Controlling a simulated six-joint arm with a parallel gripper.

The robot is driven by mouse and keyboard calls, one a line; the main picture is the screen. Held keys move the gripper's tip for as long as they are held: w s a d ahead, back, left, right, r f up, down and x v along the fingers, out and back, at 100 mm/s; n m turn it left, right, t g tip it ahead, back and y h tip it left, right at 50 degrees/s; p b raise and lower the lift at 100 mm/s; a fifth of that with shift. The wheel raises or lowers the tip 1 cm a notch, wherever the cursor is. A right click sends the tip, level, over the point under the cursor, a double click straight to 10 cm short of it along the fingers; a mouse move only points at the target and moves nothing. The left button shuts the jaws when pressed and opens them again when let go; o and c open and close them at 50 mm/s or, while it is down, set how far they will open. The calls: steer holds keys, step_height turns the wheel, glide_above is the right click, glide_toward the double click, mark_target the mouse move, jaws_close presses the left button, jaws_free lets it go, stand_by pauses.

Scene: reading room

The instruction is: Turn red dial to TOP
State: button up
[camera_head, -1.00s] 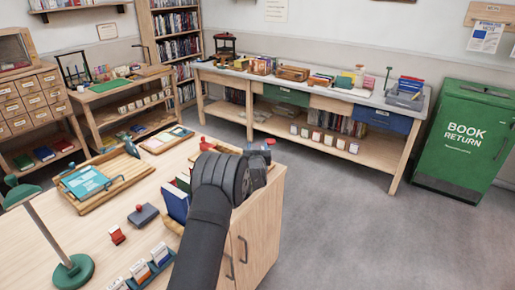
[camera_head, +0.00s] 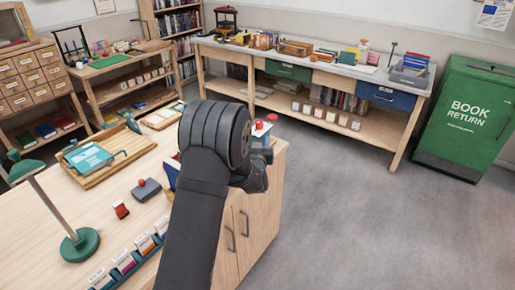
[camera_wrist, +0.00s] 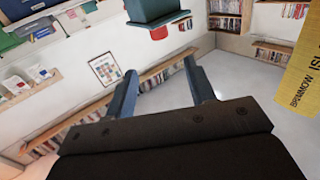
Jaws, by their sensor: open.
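In the head view, a small red part on a pale base (camera_head: 259,126) shows just right of my wrist, at the near desk's far right corner. A second red knob-like part (camera_head: 272,117) is beside it. I cannot tell which, if either, is the red dial, nor read any TOP mark. My gripper (camera_head: 262,150) is mostly hidden behind my wrist there. In the wrist view my gripper (camera_wrist: 161,66) is open, with two blue-grey fingers apart and nothing visible between them. A red part (camera_wrist: 158,33) shows under a dark green block (camera_wrist: 157,9), beyond the fingertips.
The near desk (camera_head: 110,205) holds a green lamp (camera_head: 80,243), a wooden tray (camera_head: 98,160), a red-topped stamp (camera_head: 146,189) and card holders (camera_head: 125,262). The long back table (camera_head: 390,145) and green book return bin (camera_head: 468,125) stand beyond clear grey floor (camera_head: 350,220).

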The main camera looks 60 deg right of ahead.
steer(key=v, duration=0.3)
steer(key=shift+s+a, duration=0.1)
steer(key=shift+a, duration=0.05)
steer(key=shift+o, duration=0.2)
steer(key=m+t+y, duration=0.2)
steer(key=m+t, duration=0.1)
steer(key=m, duration=3.1)
glide_toward(260, 125)
steer(key=x, duration=1)
